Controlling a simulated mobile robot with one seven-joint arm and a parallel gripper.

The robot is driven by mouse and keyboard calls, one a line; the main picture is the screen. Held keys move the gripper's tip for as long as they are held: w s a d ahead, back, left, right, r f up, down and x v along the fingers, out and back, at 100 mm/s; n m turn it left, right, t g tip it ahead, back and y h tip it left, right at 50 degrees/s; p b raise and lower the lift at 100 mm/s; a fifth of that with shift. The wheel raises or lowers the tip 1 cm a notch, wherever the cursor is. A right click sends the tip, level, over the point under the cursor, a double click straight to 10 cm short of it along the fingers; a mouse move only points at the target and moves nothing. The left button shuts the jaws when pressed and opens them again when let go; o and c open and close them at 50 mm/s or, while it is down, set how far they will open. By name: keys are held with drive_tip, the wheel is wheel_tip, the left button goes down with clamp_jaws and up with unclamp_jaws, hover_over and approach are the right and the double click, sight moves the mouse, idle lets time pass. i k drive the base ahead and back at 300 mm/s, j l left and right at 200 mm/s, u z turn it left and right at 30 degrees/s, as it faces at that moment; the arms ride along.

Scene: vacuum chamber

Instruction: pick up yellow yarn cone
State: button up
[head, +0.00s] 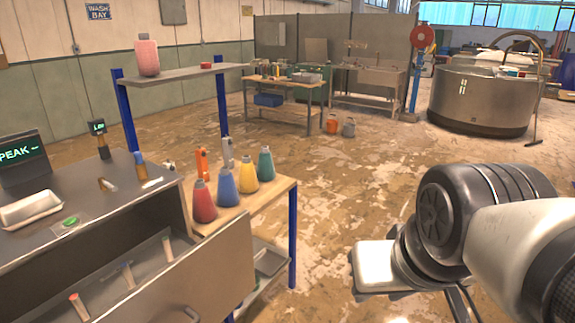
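The yellow yarn cone (249,176) stands upright on a small wooden-topped table (277,194) left of the picture's middle. It stands in a slanting row, with a blue cone (227,189) and a red cone (203,205) on its near left and a teal cone (266,164) on its right. Its lower left edge is close to the blue cone; I cannot tell if they touch. My arm reaches in from the right, well apart from the cones. My gripper's fingers do not show.
An open drawer (215,272) juts out in front of the table. A grey counter (60,222) stands at left. An orange bottle (202,163) and a blue post (292,240) are near the cones. A shelf (180,74) rises behind. The floor at centre is clear.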

sight(247, 181)
drive_tip(key=i+l+z, duration=0.2)
drive_tip(key=i+z, duration=0.2)
drive_tip(key=i, duration=0.25)
drive_tip(key=i+z, duration=0.4)
drive_tip(key=i, duration=0.3)
drive_tip(key=i+j+u, duration=0.1)
drive_tip(key=i+u, duration=0.2)
drive_tip(key=u, duration=0.2)
drive_tip(key=i+u, duration=0.25)
drive_tip(key=u, duration=0.25)
drive_tip(key=i+l+u, duration=0.15)
drive_tip(key=i+u, duration=0.15)
drive_tip(key=u, duration=0.2)
drive_tip(key=i+u, duration=0.25)
drive_tip(key=u, duration=0.15)
drive_tip(key=i+u, duration=0.35)
drive_tip(key=i+l+u, duration=0.1)
drive_tip(key=u, duration=0.3)
